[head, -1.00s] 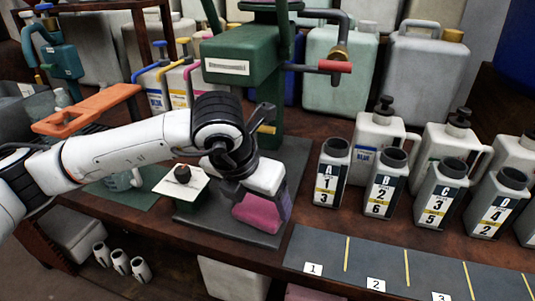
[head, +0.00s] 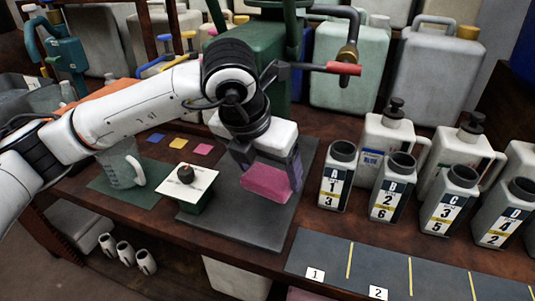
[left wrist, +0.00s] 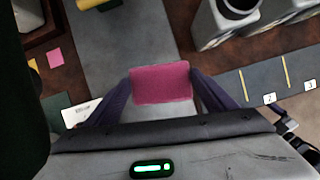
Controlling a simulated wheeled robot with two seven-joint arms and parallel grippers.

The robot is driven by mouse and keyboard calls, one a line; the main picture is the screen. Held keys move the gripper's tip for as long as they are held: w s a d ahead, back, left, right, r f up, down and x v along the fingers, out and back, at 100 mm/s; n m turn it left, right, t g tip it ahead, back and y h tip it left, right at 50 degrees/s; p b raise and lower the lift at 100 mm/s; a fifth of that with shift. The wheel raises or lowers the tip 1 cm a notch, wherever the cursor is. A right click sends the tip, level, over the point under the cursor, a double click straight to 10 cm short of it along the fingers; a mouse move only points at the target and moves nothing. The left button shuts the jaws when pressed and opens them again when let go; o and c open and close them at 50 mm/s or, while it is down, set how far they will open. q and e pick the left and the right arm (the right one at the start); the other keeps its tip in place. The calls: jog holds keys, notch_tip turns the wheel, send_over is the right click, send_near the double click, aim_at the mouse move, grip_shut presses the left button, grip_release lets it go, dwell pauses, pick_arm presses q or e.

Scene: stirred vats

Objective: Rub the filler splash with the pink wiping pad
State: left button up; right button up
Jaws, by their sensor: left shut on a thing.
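The pink wiping pad (head: 268,184) is held in my left gripper (head: 267,170), which is shut on it. In the left wrist view the pad (left wrist: 160,83) sits between the two fingers of the gripper (left wrist: 162,92). It is over the dark grey base plate (head: 228,222) in front of the green filler (head: 236,52). I cannot tell whether it touches the plate. I cannot make out the splash in either view; the pad, gripper or arm may hide it. My right gripper is not in view.
Labelled bottles (head: 338,180) stand right of the plate, with white pump jugs (head: 385,148) behind. A numbered dark strip (head: 430,280) lines the front edge.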

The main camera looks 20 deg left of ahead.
pick_arm(q)
jog(key=shift+r+p, duration=0.4)
jog(key=shift+r, duration=0.7)
jog(key=shift+f, duration=0.1)
